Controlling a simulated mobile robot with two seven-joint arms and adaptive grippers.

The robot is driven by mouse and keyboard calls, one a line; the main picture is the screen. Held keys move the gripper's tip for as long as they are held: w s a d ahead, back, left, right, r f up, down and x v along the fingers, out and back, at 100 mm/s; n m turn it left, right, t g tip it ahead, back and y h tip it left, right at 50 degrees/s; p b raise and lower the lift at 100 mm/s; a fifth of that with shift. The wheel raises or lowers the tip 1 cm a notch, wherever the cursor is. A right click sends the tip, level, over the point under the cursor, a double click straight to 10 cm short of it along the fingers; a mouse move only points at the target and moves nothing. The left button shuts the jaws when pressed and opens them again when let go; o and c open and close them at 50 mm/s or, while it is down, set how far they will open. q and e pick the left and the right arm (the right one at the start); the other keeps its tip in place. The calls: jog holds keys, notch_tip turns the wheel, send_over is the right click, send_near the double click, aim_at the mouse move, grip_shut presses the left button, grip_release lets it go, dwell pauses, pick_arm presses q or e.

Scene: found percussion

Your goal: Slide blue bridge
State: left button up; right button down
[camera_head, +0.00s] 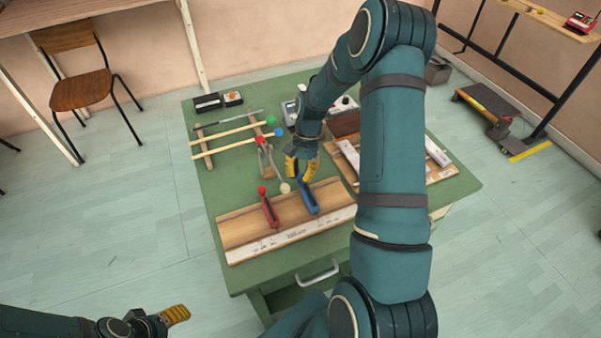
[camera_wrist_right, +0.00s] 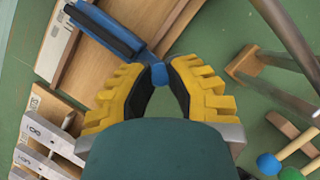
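The blue bridge (camera_head: 308,196) is a narrow slider with a handle and a round knob. It sits on a wooden board with a white scale strip (camera_head: 290,237), right of a similar red bridge (camera_head: 269,208). My right gripper (camera_head: 301,168) is at the bridge's far end. In the right wrist view, the yellow fingertips (camera_wrist_right: 160,68) close on both sides of the knob of the blue bridge (camera_wrist_right: 108,27). My left gripper (camera_head: 170,317) is low at the left, off the table; its opening is not clear.
The green table (camera_head: 205,180) holds mallets (camera_head: 235,128) on wooden rails at the back left. A wooden board with pale bars (camera_head: 437,152) is at the right, partly behind my right arm. A chair (camera_head: 80,90) stands on the floor at the left.

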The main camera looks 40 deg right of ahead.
jog(key=shift+a, duration=0.1)
jog(key=shift+w+a+p, duration=0.2)
jog(key=shift+a, duration=0.4)
jog(key=shift+w+a+p, duration=0.15)
jog(key=shift+w+a, duration=0.05)
jog(key=shift+a, duration=0.4)
jog(key=c, duration=1.4)
grip_release()
jog(key=o, duration=0.5)
jog(key=shift+o, duration=0.3)
jog(key=shift+s, duration=0.1)
jog(key=shift+d, duration=0.1)
